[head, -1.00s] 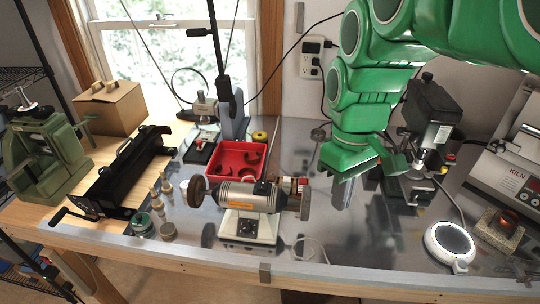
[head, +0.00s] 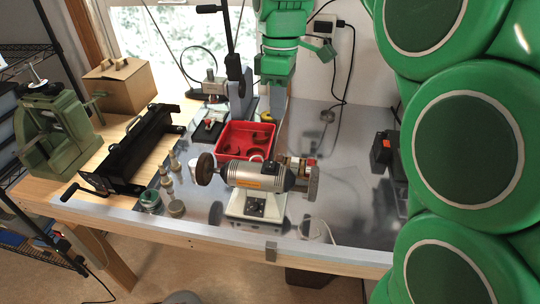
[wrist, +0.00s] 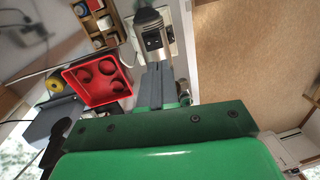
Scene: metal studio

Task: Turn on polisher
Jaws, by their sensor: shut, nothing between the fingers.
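The polisher (head: 245,176) is a silver motor with a dark wheel on its left end and another wheel on its right. It stands on a white base (head: 245,221) with a dark switch plate (head: 262,206) on the front. My green gripper (head: 277,100) hangs behind and above the polisher, near the window side, its fingers together, empty and apart from it. In the wrist view my grey fingers (wrist: 158,68) lie side by side and point toward part of the polisher (wrist: 148,20), whose dark plate (wrist: 152,40) shows just beyond the fingertips.
A red tray (head: 222,153) sits behind the polisher. Small bottles (head: 165,180) and a black bar tool (head: 132,152) stand to its left. A cardboard box (head: 117,85) and green press (head: 55,135) are farther left. My arm hides the right side.

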